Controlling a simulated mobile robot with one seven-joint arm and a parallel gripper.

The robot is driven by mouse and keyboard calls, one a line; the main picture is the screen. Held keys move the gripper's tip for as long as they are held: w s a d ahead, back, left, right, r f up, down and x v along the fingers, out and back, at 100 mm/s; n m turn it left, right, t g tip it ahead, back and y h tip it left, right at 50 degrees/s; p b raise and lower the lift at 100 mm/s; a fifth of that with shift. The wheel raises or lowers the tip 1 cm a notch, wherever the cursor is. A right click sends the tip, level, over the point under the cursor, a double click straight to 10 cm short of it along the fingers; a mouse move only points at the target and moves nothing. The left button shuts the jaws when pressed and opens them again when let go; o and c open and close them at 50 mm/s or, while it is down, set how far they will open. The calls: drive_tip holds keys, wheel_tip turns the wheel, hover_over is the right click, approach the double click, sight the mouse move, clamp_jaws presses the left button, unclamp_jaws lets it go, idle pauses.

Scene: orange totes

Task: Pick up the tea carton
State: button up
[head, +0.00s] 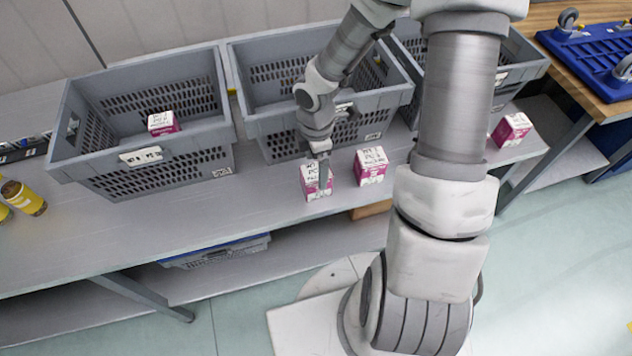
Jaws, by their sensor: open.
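Several similar white-and-magenta cartons are in the head view, and their print is too small to tell which is tea. One carton (313,191) stands on the grey bench, directly under my gripper. My gripper (321,176) points down at it, open, with its fingers over the carton's top and partly hiding it. I cannot tell whether the fingers touch it. A second carton (370,167) stands just to the right. A third carton (162,123) sits inside the left grey crate (150,172). Another carton (511,130) stands farther right, beyond my arm.
A middle grey crate (262,118) stands behind the gripper, close to it. A right crate (528,68) is partly hidden by my arm. The bench (200,220) is clear left of the carton. Yellow-labelled jars (24,198) stand at the far left.

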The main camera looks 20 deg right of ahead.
wheel_tip(320, 180, down, 7)
drive_tip(key=shift+s+r+b, duration=0.1)
drive_tip(key=shift+r+b, duration=0.05)
drive_tip(key=shift+b, duration=0.5)
clamp_jaws()
